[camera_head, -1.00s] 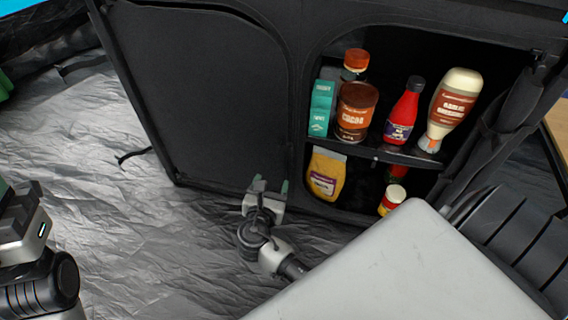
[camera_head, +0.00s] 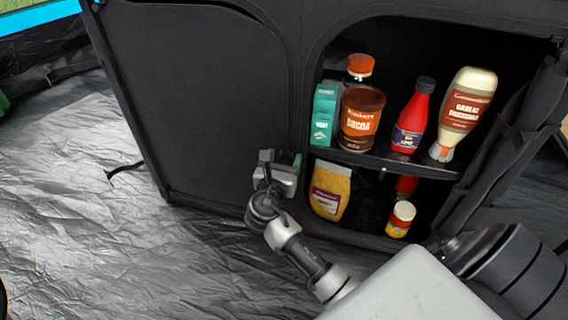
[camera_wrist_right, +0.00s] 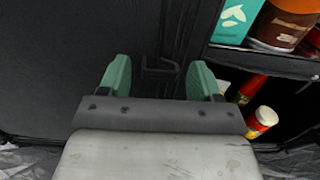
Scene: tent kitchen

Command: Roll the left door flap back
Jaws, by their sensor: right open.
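The black fabric cupboard has a closed left door flap (camera_head: 205,100), a dark panel hanging flat over its left half. It also fills the left of the right wrist view (camera_wrist_right: 70,60). My right gripper (camera_head: 282,160) is in front of the flap's right edge, near the middle divider. In the right wrist view its green fingertips (camera_wrist_right: 158,78) are apart with nothing between them. A small dark hook-shaped piece (camera_wrist_right: 161,68) shows beyond the fingertips on the fabric. Whether the fingers touch the fabric I cannot tell. My left gripper is out of view.
The right compartment is open, its flap (camera_head: 510,130) gathered at the right. A cocoa jar (camera_head: 361,118), a red bottle (camera_head: 412,115), a dressing bottle (camera_head: 463,110) and a teal box (camera_head: 323,115) stand on the shelf. A yellow packet (camera_head: 329,190) is below. Crinkled grey groundsheet (camera_head: 90,200) lies left.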

